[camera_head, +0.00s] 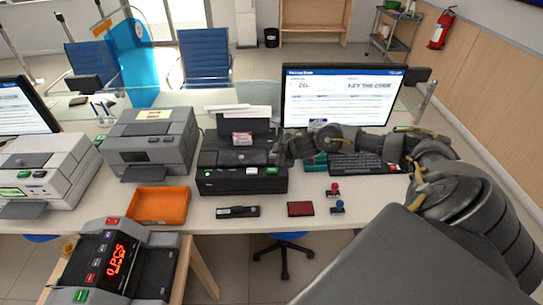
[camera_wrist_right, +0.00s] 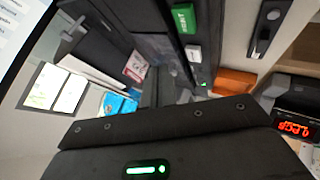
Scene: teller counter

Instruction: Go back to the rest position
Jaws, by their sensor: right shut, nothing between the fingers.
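My right arm comes in from the lower right in the head view and reaches left across the counter. Its gripper (camera_head: 286,150) is shut and empty, by the right front of the black machine (camera_head: 240,182) with the green button. I cannot tell whether it touches the machine. In the right wrist view, the dark gripper body fills the bottom, and the machine's green button (camera_wrist_right: 183,18) is close above. My left gripper is not in view.
An orange tray (camera_head: 158,206), a red ink pad (camera_head: 300,209) and two stamps lie at the counter's front. Grey machines stand left. A counting machine with a red display (camera_head: 117,256) is at lower left.

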